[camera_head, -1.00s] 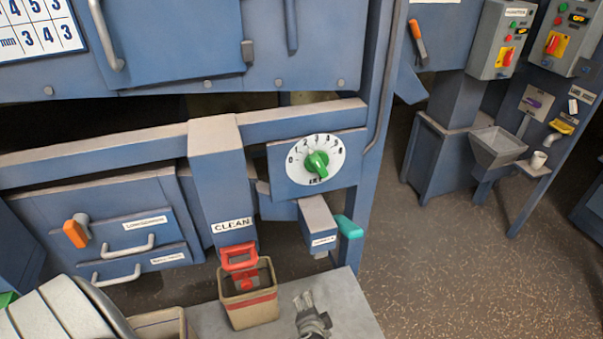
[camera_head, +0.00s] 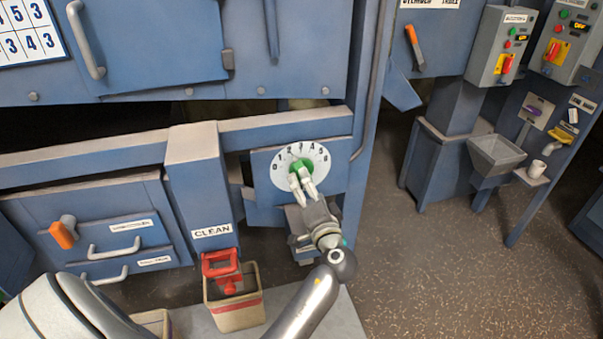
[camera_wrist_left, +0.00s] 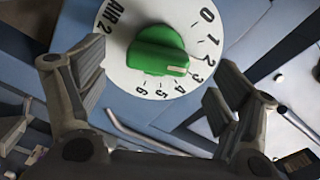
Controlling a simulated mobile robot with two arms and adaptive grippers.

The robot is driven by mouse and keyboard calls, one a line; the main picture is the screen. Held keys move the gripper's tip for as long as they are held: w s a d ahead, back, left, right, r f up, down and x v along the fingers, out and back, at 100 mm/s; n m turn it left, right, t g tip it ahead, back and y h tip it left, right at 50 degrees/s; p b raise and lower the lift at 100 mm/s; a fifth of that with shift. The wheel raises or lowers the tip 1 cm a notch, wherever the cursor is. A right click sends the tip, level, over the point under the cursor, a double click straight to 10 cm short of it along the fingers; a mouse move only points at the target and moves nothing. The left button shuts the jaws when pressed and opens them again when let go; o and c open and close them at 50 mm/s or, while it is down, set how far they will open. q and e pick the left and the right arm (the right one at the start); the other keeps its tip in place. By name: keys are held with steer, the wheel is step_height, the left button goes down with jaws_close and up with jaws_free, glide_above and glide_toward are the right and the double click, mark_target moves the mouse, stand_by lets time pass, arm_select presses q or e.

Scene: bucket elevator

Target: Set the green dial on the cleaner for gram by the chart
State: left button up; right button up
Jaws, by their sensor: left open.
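The green dial (camera_head: 301,169) sits on a round white scale numbered 0 to 6 on the blue cleaner (camera_head: 262,190). In the left wrist view the dial (camera_wrist_left: 157,50) is close, and its white pointer mark appears near 3; the scale reads "AIR 2". My left gripper (camera_head: 300,184) is open just in front of the dial. In the wrist view its two fingers (camera_wrist_left: 160,95) are on either side of the knob, apparently apart from it. The chart (camera_head: 28,32) is cut off at the upper left; only some digits show, and no gram row is readable. My right gripper is not in view.
A bin (camera_head: 233,300) with a red handle stands below the CLEAN chute (camera_head: 205,190). Drawers with an orange-handled lever (camera_head: 62,234) are at left. Control boxes (camera_head: 502,45) and a grey hopper (camera_head: 496,153) are at right. Floor at right is clear.

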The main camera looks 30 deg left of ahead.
arm_select(q)
steer(key=shift+p+x, duration=0.55)
steer(key=shift+x, duration=2.15)
steer(key=c, duration=1)
steer(key=shift+r+m, duration=0.1)
steer(key=shift+m, duration=2.4)
steer(key=o, duration=1)
steer(key=v, duration=1.2)
